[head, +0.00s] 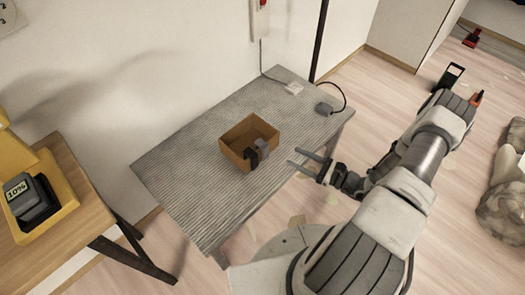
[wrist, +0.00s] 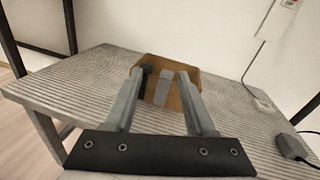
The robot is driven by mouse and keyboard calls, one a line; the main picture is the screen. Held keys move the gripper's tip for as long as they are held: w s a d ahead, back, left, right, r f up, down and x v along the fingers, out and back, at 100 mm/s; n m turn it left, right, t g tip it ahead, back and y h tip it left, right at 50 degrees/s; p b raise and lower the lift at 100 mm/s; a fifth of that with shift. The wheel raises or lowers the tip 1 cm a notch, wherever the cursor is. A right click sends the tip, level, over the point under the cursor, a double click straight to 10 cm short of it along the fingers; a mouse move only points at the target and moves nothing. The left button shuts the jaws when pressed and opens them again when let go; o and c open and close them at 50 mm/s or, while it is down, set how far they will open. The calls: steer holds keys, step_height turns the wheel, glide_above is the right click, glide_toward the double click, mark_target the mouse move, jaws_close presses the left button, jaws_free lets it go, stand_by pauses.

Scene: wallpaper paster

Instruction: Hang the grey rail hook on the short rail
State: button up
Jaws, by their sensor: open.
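A grey hook-like piece (head: 263,147), which I take for the grey rail hook, is at the near side of an open brown box (head: 238,136). It also shows in the wrist view (wrist: 166,84). A black piece (head: 251,158) is beside it on the left. I cannot tell whether they hang on the box's rim or lean on it. My gripper (head: 293,156) is open and empty, just right of the box, fingers pointing at it. In the wrist view the grey piece appears between my fingertips (wrist: 161,76), apart from them. I cannot make out the short rail.
The box stands on a grey ribbed table (head: 185,165) against the white wall. A dark adapter (head: 324,108) with a cable lies at the table's right end. A wooden table (head: 75,225) with a yellow-and-black device is at left. The ribbed table's left half is clear.

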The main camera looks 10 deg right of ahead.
mark_target(267, 147)
step_height(267, 147, down, 6)
steer(key=s+m+t+h, duration=0.1)
steer(key=m+t+h, duration=0.2)
steer(key=m, duration=0.1)
steer(key=b+x, duration=0.1)
steer(key=x, duration=0.4)
steer(key=b+x, duration=0.1)
steer(key=x, duration=0.5)
steer(key=b+x, duration=0.1)
steer(key=x, duration=0.4)
steer(key=shift+w+a+f+b, duration=0.3)
steer(key=shift+f+b, duration=0.1)
jaws_close()
